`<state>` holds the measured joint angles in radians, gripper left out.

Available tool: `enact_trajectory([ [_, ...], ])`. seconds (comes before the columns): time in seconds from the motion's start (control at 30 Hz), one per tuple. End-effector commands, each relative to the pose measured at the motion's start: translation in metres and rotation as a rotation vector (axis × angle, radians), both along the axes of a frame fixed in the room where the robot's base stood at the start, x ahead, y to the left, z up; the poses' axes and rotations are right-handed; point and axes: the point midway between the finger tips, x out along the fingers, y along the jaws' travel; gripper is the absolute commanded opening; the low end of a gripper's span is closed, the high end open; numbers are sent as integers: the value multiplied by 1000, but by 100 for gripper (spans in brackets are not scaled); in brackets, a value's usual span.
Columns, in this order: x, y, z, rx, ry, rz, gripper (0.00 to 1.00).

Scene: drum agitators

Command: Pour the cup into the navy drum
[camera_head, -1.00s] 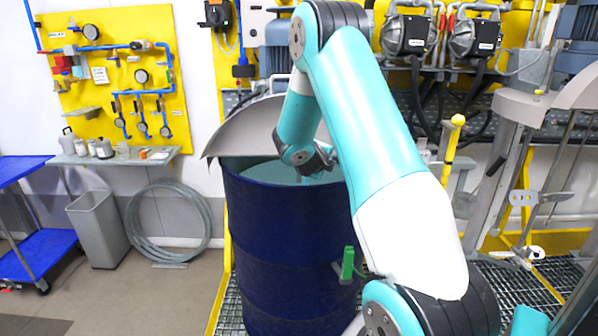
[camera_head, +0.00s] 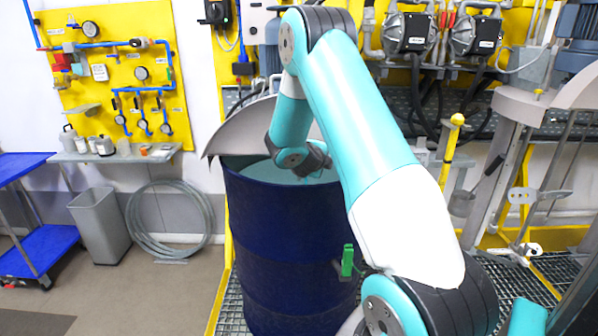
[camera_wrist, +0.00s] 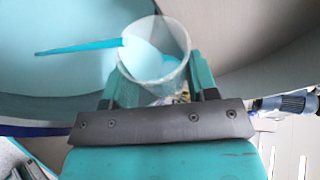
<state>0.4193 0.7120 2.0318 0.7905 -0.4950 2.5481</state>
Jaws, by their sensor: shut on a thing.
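The navy drum (camera_head: 285,250) stands upright and open in the middle of the head view. My arm reaches over its rim, with the wrist above the opening. In the wrist view my gripper (camera_wrist: 158,88) is shut on a clear cup (camera_wrist: 150,68), one finger on each side. The cup holds light blue material. A thin teal streak (camera_wrist: 80,47) runs from the cup's left rim across the pale blue drum interior; it looks like liquid, but I cannot be sure. The cup and gripper tips are hidden behind my arm in the head view.
A raised grey lid (camera_head: 240,132) stands behind the drum's rim. A yellow post (camera_head: 451,145) and grey stands are to the right. A green-handled valve (camera_head: 347,260) sticks out at the drum's right.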

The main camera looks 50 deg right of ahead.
Motion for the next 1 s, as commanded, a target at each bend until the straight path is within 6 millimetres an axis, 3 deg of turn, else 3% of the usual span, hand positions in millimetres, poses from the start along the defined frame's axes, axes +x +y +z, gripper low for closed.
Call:
enact_trajectory([
  [1.0,9,8,3,-74,84,2,29],
])
